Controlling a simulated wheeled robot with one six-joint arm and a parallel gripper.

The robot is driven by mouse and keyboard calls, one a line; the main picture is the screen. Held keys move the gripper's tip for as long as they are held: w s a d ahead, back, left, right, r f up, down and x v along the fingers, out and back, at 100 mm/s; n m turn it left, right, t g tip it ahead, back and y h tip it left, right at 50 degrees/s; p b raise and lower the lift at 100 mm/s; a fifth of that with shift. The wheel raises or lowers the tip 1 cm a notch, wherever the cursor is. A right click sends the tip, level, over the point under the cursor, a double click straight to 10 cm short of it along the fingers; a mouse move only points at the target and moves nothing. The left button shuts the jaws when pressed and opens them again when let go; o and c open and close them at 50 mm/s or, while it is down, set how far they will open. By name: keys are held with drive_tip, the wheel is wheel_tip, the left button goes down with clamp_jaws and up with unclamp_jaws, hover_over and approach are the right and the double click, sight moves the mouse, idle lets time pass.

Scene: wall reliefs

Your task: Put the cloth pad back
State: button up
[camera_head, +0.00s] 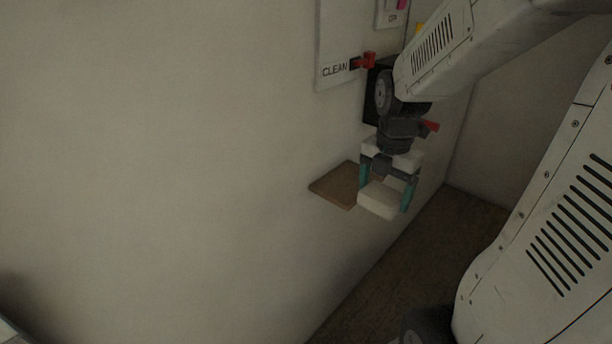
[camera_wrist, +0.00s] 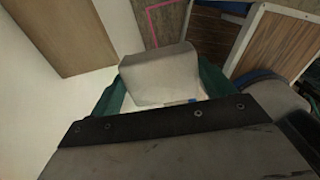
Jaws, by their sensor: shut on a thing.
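The cloth pad (camera_head: 380,200) is a pale, off-white block. My gripper (camera_head: 388,192), with teal fingers, is shut on it and points downward. The pad hangs between the fingers, in front of and to the right of a small brown wall shelf (camera_head: 338,186). In the wrist view the pad (camera_wrist: 160,75) fills the space between the teal fingers (camera_wrist: 162,95). A brown board, which looks like the shelf (camera_wrist: 75,30), shows at the upper left there, apart from the pad. In the head view my gripper hides part of the shelf's right end.
A white wall panel marked CLEAN (camera_head: 335,50) with a red peg (camera_head: 368,61) is above the shelf. A dark square (camera_head: 372,95) is on the wall behind my wrist. A dark brown floor (camera_head: 400,260) lies below. The wall left of the shelf is bare.

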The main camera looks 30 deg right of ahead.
drive_tip(key=w+d, duration=0.1)
drive_tip(key=w, duration=0.4)
drive_tip(key=w+d+f, duration=0.1)
drive_tip(key=w, duration=0.5)
drive_tip(key=w+d, duration=0.1)
drive_tip(key=w, duration=0.4)
drive_tip(key=shift+w+d+f, duration=0.15)
drive_tip(key=shift+d+f, duration=0.1)
drive_tip(key=shift+d, duration=0.05)
drive_tip(key=shift+f, duration=1.75)
drive_tip(key=o, duration=0.5)
drive_tip(key=shift+f, duration=0.1)
drive_tip(key=shift+c, duration=0.2)
drive_tip(key=shift+o, duration=0.7)
